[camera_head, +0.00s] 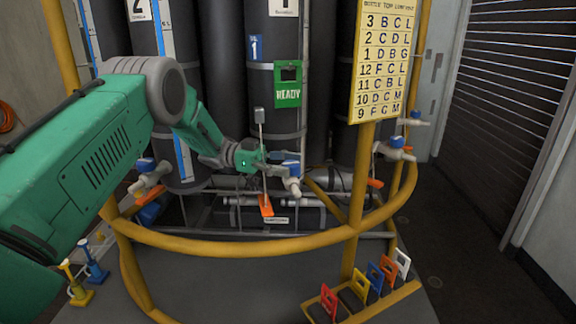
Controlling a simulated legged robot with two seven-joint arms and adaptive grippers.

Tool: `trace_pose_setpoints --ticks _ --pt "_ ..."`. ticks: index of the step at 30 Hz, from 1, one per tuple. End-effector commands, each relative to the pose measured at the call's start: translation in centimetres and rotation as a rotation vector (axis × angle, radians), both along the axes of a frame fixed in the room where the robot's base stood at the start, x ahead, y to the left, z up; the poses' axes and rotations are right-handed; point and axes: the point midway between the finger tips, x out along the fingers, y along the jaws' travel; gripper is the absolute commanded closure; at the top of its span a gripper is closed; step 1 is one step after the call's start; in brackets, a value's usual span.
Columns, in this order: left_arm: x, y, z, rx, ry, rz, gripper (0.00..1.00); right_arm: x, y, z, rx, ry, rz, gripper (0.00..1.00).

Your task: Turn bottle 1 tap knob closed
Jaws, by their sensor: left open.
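Bottle 1 (262,110) is a tall dark cylinder with a blue "1" label and a green "READY" tag, at the centre back. A grey-white tap with a blue knob (291,164) sits low in front of it. My left gripper (278,157) reaches in from the left, open, with its fingers at the blue knob. Whether the fingers touch the knob cannot be told. My right gripper is not in view.
A yellow tubular rail (240,246) curves in front of the bottles. A thin upright rod with an orange foot (266,206) stands close to my gripper. A yellow chart (382,60) hangs at right. Other blue-knobbed taps (397,143) stand either side.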

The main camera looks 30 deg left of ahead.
Motion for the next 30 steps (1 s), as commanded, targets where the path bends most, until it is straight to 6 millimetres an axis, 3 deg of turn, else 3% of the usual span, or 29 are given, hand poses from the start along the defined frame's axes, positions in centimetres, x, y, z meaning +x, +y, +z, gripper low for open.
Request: trace_pose_setpoints --ticks 15,21,30 --pt "0.1 0.7 8.2 -0.003 -0.003 0.001 0.42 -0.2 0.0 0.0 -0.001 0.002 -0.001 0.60" --pt "0.1 0.8 9.6 -0.005 -0.001 0.001 0.42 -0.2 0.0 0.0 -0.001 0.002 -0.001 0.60" --pt "0.2 0.7 9.7 -0.004 -0.002 0.002 0.42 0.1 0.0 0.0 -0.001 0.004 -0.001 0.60"
